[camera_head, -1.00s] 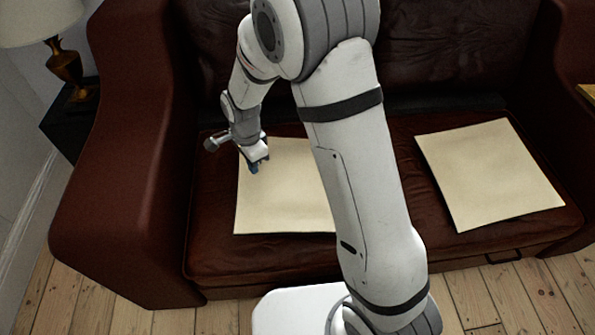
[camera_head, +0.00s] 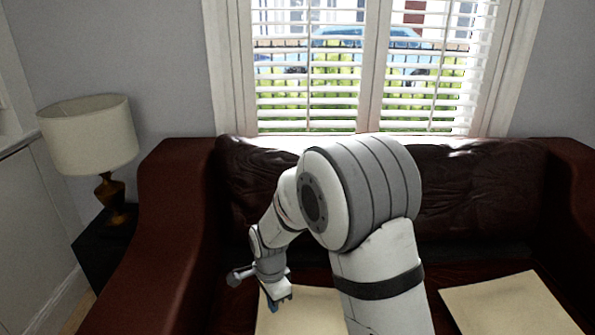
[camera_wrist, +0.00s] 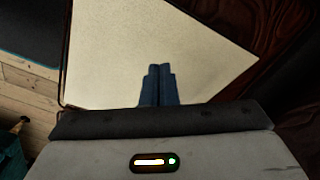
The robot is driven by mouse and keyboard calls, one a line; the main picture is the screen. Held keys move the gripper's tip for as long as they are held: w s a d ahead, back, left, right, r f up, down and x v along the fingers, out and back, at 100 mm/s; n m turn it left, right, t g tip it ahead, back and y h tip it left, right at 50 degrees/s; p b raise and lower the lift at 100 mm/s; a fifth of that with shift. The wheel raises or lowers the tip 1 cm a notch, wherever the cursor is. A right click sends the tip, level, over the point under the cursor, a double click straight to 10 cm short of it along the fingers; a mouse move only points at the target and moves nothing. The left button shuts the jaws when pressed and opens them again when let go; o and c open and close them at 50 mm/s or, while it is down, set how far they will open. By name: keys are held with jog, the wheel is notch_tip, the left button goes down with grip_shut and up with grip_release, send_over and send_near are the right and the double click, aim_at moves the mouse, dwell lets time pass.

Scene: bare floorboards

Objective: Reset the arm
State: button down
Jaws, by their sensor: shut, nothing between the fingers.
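My gripper (camera_head: 281,303) hangs over the left part of the sofa seat, pointing down, at the end of my bent white arm. In the wrist view its two blue fingers (camera_wrist: 158,86) are together with nothing between them. Below them lies a flat cream sheet (camera_wrist: 150,45) on the seat; the head view shows part of this sheet (camera_head: 312,312) behind my arm. I cannot tell exactly how high the fingers are above it.
The dark red leather sofa (camera_head: 180,215) fills the front. A second cream sheet (camera_head: 510,305) lies on its right seat. A lamp (camera_head: 90,135) stands on a dark side table (camera_head: 95,255) at left. A window with blinds (camera_head: 360,85) is behind the sofa.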

jog(key=s+d+r+n+p, duration=0.2)
jog(key=d+r+p, duration=0.15)
jog(key=r, duration=0.45)
jog(key=s+d+r+n+t+p, duration=0.1)
jog(key=s+d+r+n+p, duration=0.15)
jog(key=d+r, duration=0.35)
jog(key=s+d+r+n+p, duration=0.1)
jog(key=s+d+r+p, duration=0.25)
jog(key=r, duration=0.55)
jog(key=s+d+r+n+t+p, duration=0.1)
jog(key=s+d+r+n+p, duration=0.5)
jog(key=s+r, duration=0.4)
notch_tip(320, 180, up, 2)
jog(key=shift+s+d+r+t+p, duration=0.15)
jog(key=shift+s+d+t+p, duration=0.25)
jog(key=shift+p, duration=0.5)
